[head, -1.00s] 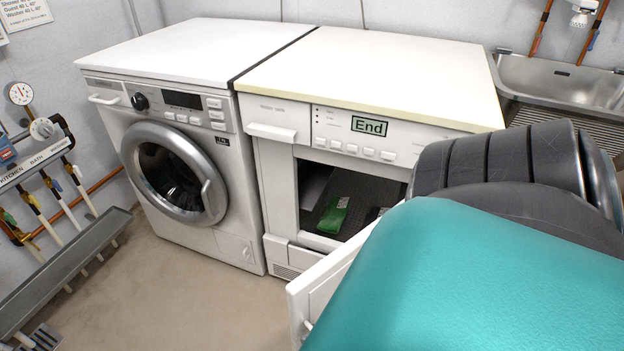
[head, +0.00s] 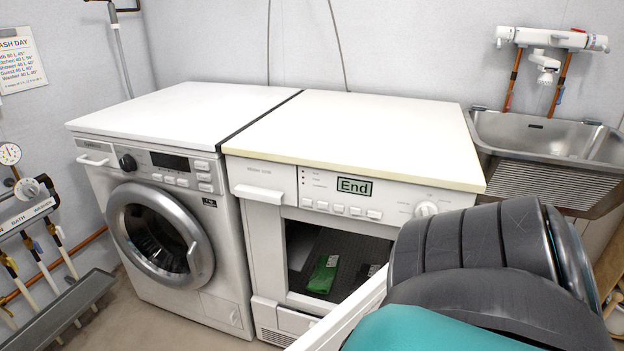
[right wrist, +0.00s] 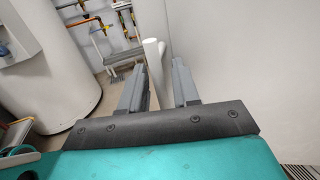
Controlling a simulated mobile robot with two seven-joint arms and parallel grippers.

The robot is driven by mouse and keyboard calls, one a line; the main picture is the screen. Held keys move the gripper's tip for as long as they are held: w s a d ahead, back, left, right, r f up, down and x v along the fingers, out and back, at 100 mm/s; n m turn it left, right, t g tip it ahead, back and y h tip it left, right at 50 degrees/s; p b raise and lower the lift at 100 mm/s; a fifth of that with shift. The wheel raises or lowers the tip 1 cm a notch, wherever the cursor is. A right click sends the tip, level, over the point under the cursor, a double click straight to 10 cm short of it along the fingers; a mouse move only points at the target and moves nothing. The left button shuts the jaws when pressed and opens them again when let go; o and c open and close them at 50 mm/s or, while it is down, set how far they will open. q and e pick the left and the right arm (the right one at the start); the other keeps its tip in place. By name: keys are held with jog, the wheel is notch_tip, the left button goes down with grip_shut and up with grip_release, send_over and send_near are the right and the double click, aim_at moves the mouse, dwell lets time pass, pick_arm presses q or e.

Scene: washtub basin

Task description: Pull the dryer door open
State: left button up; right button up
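The dryer (head: 265,225) is the right-hand white machine, with "End" on its display (head: 354,186). Its door (head: 345,318) stands swung out from the front as a white panel, partly hidden by my right arm. The dark opening shows a green item (head: 322,273) inside. In the right wrist view, my right gripper (right wrist: 163,82) has its fingers apart, with a white bar (right wrist: 155,62), apparently the door handle, standing between or just beyond them, close to the left finger. A white panel (right wrist: 245,60), apparently the door, fills the right side. My left gripper is in neither view.
A washing machine (head: 160,235) with a shut round door stands left of the dryer. A steel sink (head: 545,140) is at the right. Pipes and a grey trough (head: 60,312) line the left wall. The floor before the machines shows little.

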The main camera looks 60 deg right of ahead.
jog(key=s+a, duration=0.1)
jog(key=s, duration=1.1)
jog(key=shift+s+a, duration=0.3)
jog(key=shift+s, duration=0.1)
